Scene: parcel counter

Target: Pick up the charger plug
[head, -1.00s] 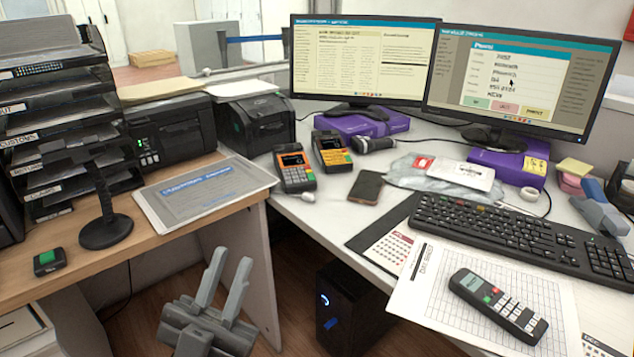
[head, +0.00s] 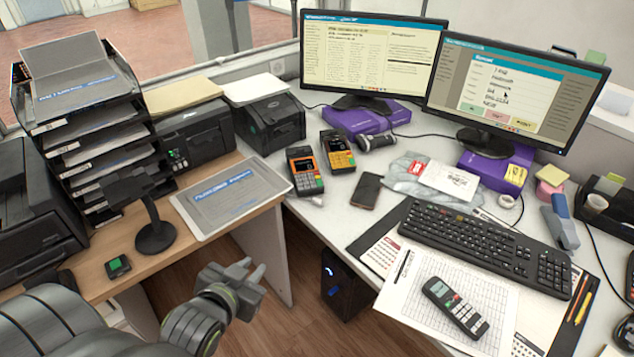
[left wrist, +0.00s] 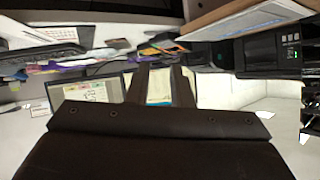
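A small white rounded item (head: 507,201) lies on the white desk below the right monitor, near a thin cable. It may be the charger plug, but it is too small to be sure. Another small white piece (head: 318,201) lies by the orange card terminal. My left gripper (head: 256,268) is over the floor gap between the two desks, far from both white items. Its fingers are apart with nothing between them, as the left wrist view (left wrist: 162,85) also shows. My right gripper is not in view.
Two monitors stand behind. A wooden counter (head: 120,285) with a tablet-like panel (head: 230,194) and black stand (head: 155,236) is at left.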

